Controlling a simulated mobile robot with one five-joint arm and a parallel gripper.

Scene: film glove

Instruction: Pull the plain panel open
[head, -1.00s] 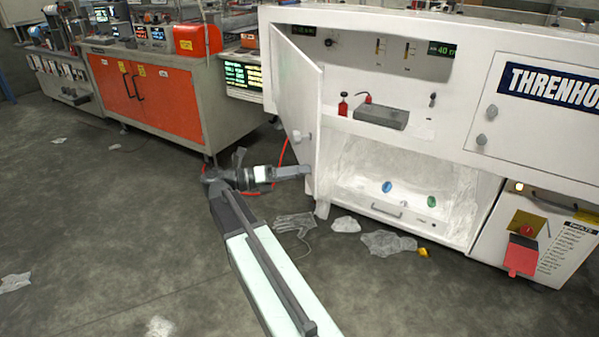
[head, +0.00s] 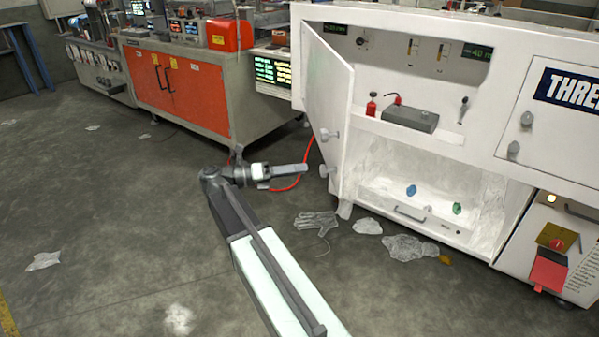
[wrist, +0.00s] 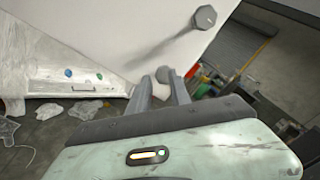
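The plain white panel (head: 328,85) stands swung out at the left end of the white cabinet, showing the interior. Its outer face carries two grey knobs, an upper one (head: 328,135) and a lower one (head: 327,171). My gripper (head: 305,168) is just left of the lower knob, with a small gap between. In the wrist view the two fingers (wrist: 162,88) are apart and empty, and the lower knob (wrist: 165,74) shows beyond the gap between their tips. The upper knob (wrist: 204,18) is above right, and the panel (wrist: 110,30) fills the upper left.
A second, closed panel with a THRENHO-type label (head: 570,88) is at the right. A clear glove (head: 316,222) and crumpled film (head: 405,247) lie on the floor below the cabinet. An orange-doored bench (head: 185,85) stands behind left. The left floor is mostly open.

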